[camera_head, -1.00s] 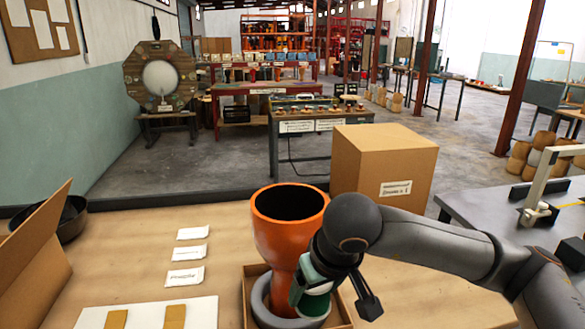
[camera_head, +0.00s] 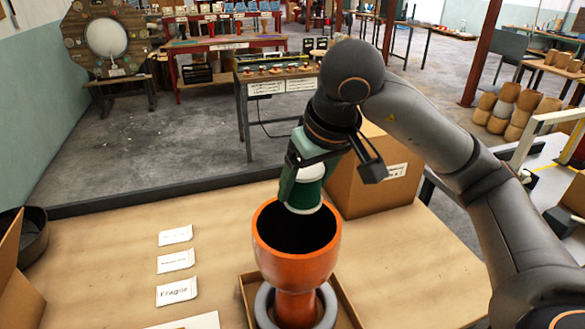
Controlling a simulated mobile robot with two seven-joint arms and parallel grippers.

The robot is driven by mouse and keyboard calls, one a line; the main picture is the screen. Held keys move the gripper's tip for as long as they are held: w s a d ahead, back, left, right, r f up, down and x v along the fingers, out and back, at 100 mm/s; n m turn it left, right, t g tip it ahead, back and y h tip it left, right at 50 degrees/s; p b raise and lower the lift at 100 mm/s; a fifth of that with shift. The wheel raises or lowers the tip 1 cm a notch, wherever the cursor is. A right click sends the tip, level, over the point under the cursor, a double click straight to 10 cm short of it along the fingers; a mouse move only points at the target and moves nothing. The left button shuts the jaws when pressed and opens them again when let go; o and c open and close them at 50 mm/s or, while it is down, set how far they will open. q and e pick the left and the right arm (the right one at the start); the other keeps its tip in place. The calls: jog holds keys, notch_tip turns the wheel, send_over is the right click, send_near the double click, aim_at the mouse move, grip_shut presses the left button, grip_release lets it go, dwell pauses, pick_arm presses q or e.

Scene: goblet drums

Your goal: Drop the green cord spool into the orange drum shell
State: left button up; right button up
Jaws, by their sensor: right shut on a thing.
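The orange drum shell (camera_head: 297,265) stands upright with its dark open mouth facing up, its foot inside a grey ring (camera_head: 262,306). The green cord spool (camera_head: 305,193) has a white top and a pale lower rim. My right gripper (camera_head: 322,178) is shut on the spool and holds it over the far part of the shell's mouth. The spool's lower end overlaps the far rim in the picture; I cannot tell whether they touch. My left gripper is not in view.
A shallow cardboard tray (camera_head: 345,305) holds the ring and shell. A closed cardboard box (camera_head: 365,190) stands behind, to the right. White labels (camera_head: 176,260) lie left of the shell. A dark round pan (camera_head: 30,235) and an open box flap (camera_head: 12,265) are at far left.

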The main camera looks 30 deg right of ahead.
aim_at(306, 207)
jog(key=shift+f, duration=0.2)
jog(key=f+b, duration=0.2)
jog(key=f, duration=0.1)
jog(key=f+b, duration=0.1)
jog(key=b, duration=0.1)
jog(key=shift+s+f, duration=0.25)
jog(key=shift+f, duration=0.05)
jog(key=shift+f+b, duration=0.35)
jog(key=shift+f, duration=0.1)
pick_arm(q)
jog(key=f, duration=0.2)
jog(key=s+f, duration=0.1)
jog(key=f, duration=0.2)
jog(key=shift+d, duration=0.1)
pick_arm(e)
jog(key=o, duration=1.3)
pick_arm(q)
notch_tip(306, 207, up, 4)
jog(key=p, duration=0.4)
pick_arm(e)
jog(key=v, duration=1.2)
jog(key=shift+s+r, duration=0.15)
jog(key=shift+r, duration=0.15)
